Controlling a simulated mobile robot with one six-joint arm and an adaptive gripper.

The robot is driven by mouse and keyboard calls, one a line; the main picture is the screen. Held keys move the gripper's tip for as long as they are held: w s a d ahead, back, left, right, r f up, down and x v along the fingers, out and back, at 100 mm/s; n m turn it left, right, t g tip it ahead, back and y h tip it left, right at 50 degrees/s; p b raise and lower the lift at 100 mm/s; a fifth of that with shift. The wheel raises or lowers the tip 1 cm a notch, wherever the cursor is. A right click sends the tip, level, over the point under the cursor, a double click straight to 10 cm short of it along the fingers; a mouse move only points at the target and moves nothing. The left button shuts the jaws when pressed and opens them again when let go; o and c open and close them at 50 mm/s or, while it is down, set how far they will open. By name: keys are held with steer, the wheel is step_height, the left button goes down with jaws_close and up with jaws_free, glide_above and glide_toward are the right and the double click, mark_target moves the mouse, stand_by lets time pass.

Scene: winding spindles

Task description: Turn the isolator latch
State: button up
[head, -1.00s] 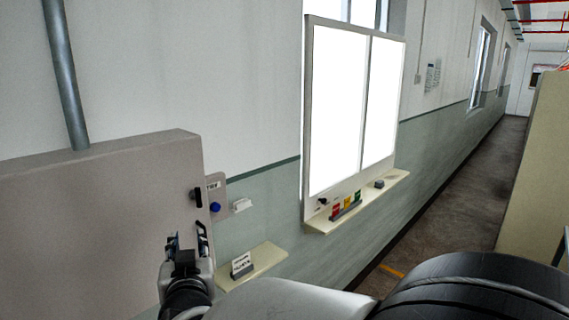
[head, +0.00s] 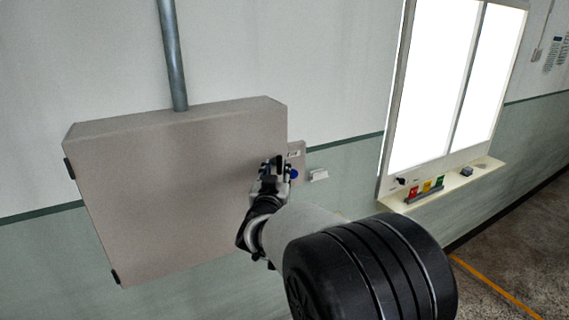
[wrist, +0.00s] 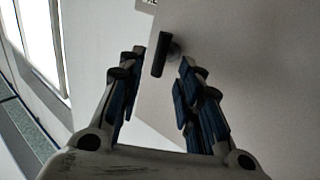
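The isolator is a large grey box (head: 175,190) on the wall, seen in the head view. Its latch is a short black bar on a round stub near the box's edge; the latch (wrist: 160,54) shows in the wrist view, just beyond and between the fingertips. My gripper (head: 272,168) is at the right side of the box front in the head view and largely hides the latch there. In the wrist view my gripper (wrist: 158,66) is open, with blue-padded fingers apart on either side of the latch. No closed grip on it shows.
A small plate with a blue button (head: 294,174) sits right of the box, beside a small white block (head: 318,175). A conduit (head: 172,55) rises from the box top.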

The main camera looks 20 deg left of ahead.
mark_target(279, 164)
steer(key=shift+x, duration=1.95)
steer(key=shift+c, duration=0.3)
jaws_close()
